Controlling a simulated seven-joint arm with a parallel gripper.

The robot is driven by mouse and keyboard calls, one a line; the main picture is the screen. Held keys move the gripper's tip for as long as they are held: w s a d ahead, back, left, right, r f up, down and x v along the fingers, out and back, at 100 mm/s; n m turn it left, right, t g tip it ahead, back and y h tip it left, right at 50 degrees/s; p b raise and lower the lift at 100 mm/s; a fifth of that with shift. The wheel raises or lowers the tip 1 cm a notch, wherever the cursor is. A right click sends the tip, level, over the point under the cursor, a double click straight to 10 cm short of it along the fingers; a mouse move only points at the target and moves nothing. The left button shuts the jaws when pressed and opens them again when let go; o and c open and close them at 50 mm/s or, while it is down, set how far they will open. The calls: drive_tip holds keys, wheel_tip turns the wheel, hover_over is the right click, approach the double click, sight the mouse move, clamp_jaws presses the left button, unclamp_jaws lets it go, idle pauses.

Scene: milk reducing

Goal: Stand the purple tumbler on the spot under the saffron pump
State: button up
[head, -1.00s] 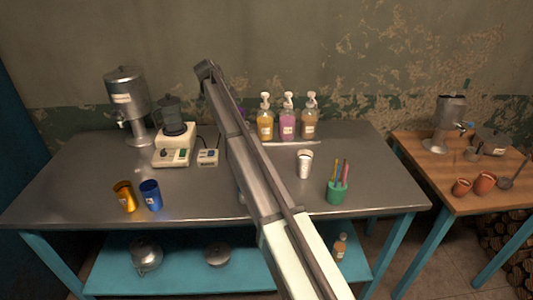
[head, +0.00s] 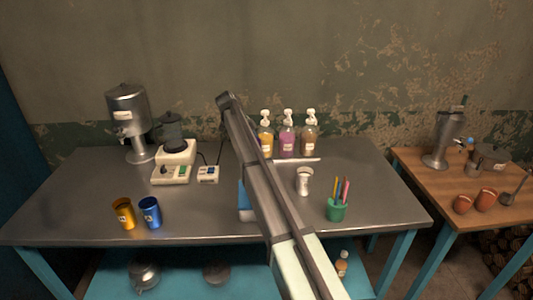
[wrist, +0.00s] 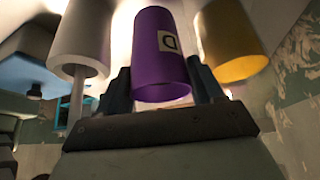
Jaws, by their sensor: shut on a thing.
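The purple tumbler (wrist: 160,55), with a pale label marked "D", sits between the two dark fingers of my gripper (wrist: 162,88) in the wrist view. My gripper is shut on it. In the head view my arm hides both gripper and tumbler. The saffron pump (head: 265,142) is the yellow bottle at the left of three pump bottles at the back of the steel table, partly covered by my arm. The spot under it is not clearly visible. A yellow cylinder (wrist: 232,42) shows right of the tumbler in the wrist view; I cannot tell whether it is that bottle.
Pink (head: 287,140) and brown (head: 310,140) pump bottles stand right of the saffron one. A white cup (head: 304,182) and green pen holder (head: 337,210) stand nearer. Gold (head: 124,214) and blue (head: 150,213) tumblers stand front left. A blue item (head: 245,200) is partly behind my arm.

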drive_tip(key=d+f, duration=0.2)
drive_tip(key=d, duration=0.1)
drive_tip(key=s+d, duration=0.1)
drive_tip(key=shift+d+f, duration=0.25)
drive_tip(key=shift+f, duration=0.15)
drive_tip(key=shift+d+f, duration=0.2)
drive_tip(key=shift+f, duration=0.1)
drive_tip(key=o, duration=1)
drive_tip(key=shift+f, duration=0.15)
drive_tip(key=v, duration=1.2)
